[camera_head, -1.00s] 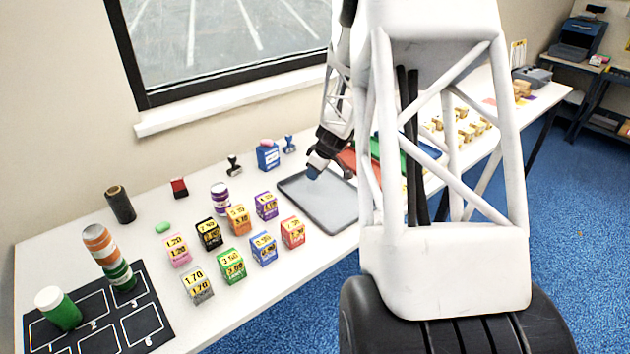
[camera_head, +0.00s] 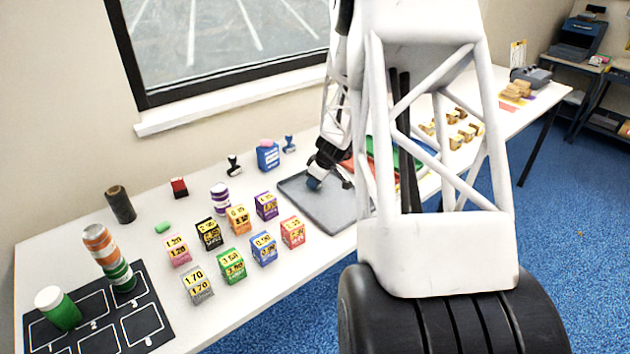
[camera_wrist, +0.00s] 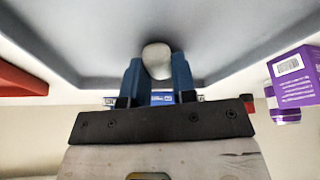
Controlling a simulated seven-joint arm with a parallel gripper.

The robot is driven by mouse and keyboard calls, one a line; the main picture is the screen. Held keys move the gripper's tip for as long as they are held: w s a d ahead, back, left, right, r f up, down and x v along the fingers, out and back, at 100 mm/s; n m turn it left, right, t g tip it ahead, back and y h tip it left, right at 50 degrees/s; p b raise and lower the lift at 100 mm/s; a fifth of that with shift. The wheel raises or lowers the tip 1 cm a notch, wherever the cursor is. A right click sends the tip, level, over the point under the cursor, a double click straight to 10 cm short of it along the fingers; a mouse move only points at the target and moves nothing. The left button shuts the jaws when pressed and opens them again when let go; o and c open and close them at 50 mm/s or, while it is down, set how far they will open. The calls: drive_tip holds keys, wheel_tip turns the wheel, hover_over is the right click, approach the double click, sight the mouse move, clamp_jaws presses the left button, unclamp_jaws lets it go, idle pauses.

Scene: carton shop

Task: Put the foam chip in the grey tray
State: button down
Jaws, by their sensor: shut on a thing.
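The foam chip (camera_wrist: 157,60) is a small whitish, rounded piece between the blue fingers of my gripper (camera_wrist: 158,78) in the wrist view. My gripper is shut on it. The grey tray (camera_head: 340,212) lies on the white table below the window. In the head view my gripper (camera_head: 314,184) is low over the tray's far left part, pointing down. The tray's floor and walls also fill the upper part of the wrist view (camera_wrist: 220,40). The chip is hidden in the head view. I cannot tell whether it touches the tray floor.
Several small price-marked cartons (camera_head: 263,248) stand left of the tray, with a purple-and-white can (camera_head: 220,199) behind them. A blue box (camera_head: 268,157) and stamps stand behind the tray. A red tray (camera_head: 348,162) and a green tray (camera_head: 385,152) lie to its right, partly behind my arm.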

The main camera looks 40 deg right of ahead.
drive_tip(key=c, duration=0.9)
unclamp_jaws()
drive_tip(key=shift+f, duration=0.1)
drive_tip(key=v, duration=1.2)
drive_tip(key=shift+s+d, duration=0.1)
drive_tip(key=s+a+r+m, duration=0.1)
drive_tip(key=s+a+r, duration=0.25)
drive_tip(key=a, duration=0.45)
drive_tip(key=s+a+r+g, duration=0.1)
drive_tip(key=s+a+r, duration=0.1)
drive_tip(key=a+r, duration=0.5)
drive_tip(key=s+a+r+m, duration=0.1)
drive_tip(key=s+a+r, duration=0.15)
drive_tip(key=a, duration=0.75)
drive_tip(key=s+a+m, duration=0.1)
drive_tip(key=s+a, duration=0.3)
drive_tip(key=s, duration=0.2)
drive_tip(key=s+a+r+m+h, duration=0.1)
drive_tip(key=s+a, duration=0.4)
drive_tip(key=s, duration=0.2)
drive_tip(key=s+a+r, duration=0.1)
drive_tip(key=s+a, duration=0.4)
drive_tip(key=s, duration=0.2)
drive_tip(key=shift+s+a+m+h, duration=0.2)
drive_tip(key=shift+a+m+h, duration=0.05)
drive_tip(key=shift+m+h, duration=0.15)
